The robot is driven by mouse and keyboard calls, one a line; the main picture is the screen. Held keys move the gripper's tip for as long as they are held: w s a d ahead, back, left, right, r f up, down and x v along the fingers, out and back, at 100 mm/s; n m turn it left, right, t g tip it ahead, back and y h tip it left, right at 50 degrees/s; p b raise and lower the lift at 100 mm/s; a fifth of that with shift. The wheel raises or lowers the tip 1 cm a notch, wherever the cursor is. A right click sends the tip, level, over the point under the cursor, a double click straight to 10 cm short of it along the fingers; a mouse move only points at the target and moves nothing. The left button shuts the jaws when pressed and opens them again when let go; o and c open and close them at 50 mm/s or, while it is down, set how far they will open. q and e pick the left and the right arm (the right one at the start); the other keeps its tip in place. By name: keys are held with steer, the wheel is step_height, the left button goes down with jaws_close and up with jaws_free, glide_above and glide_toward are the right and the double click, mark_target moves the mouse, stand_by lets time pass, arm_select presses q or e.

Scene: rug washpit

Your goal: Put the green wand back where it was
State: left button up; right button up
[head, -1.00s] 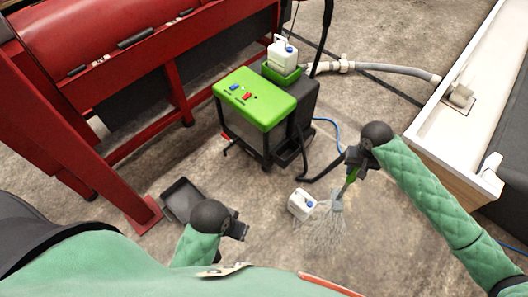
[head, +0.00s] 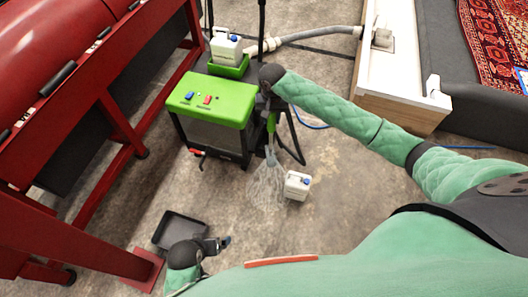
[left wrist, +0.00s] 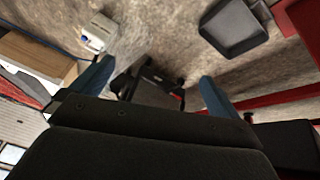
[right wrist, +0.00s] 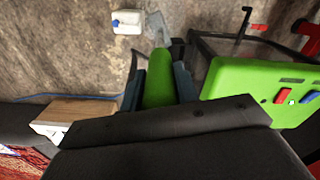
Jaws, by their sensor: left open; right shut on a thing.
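The green wand (head: 271,124) hangs from my right gripper (head: 269,104), which is shut on it. In the right wrist view its green grip (right wrist: 158,84) sits between the two fingers. Pale streaks, spray or strands, spread from its lower end toward the floor. The wand is close to the right side of the green-topped machine (head: 212,98); I cannot tell whether they touch. The wand's holder cannot be made out. My left gripper (head: 222,244) is open and empty, low over the floor beside the black tray (head: 178,229).
A white jug (head: 297,186) stands on the floor near the wand's end. Another jug (head: 226,48) sits in a green holder on the machine. A red frame (head: 60,228) blocks the left. A white trough (head: 402,86) is at the right. Floor at front right is clear.

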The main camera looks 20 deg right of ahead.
steer(key=w+d+f+m+b, duration=0.2)
steer(key=w+m+b, duration=0.35)
steer(key=w, duration=0.75)
arm_select(q)
steer(key=s+d+f+t+h+b, duration=0.1)
steer(key=d+f, duration=0.3)
steer(key=f, duration=1.7)
steer(key=shift+d+t, duration=0.15)
steer(key=shift+t, duration=0.75)
arm_select(e)
step_height(320, 180, down, 10)
steer(key=shift+r, duration=0.15)
arm_select(q)
steer(key=shift+r, duration=0.1)
arm_select(e)
steer(key=shift+n, duration=0.25)
steer(key=o, duration=1)
steer(key=shift+c, duration=0.2)
arm_select(q)
steer(key=shift+r, duration=0.2)
arm_select(e)
step_height(320, 180, up, 12)
arm_select(q)
steer(key=shift+w, duration=0.1)
